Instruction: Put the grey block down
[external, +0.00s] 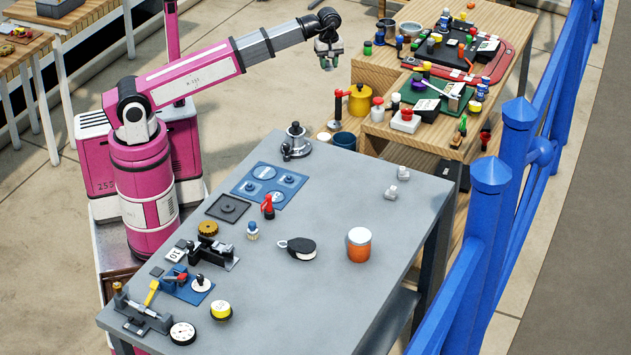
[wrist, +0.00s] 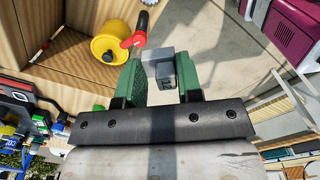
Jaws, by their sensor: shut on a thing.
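My gripper (external: 328,62) is raised in the air beyond the far end of the grey table (external: 330,300), to the left of the wooden benches. In the wrist view, its two green fingers (wrist: 158,64) are shut on a small grey block (wrist: 160,78). The block sits between the fingertips, partly in shadow. In the external view the held block is too small to make out clearly. Two small light-grey pieces (external: 403,173) lie near the grey table's far right edge.
The grey table holds a blue mat (external: 270,186), an orange jar (external: 359,250), a black round item (external: 298,249) and several tools at its left. A yellow can (external: 359,101) stands in the wooden bench corner. A blue railing (external: 490,230) runs at right.

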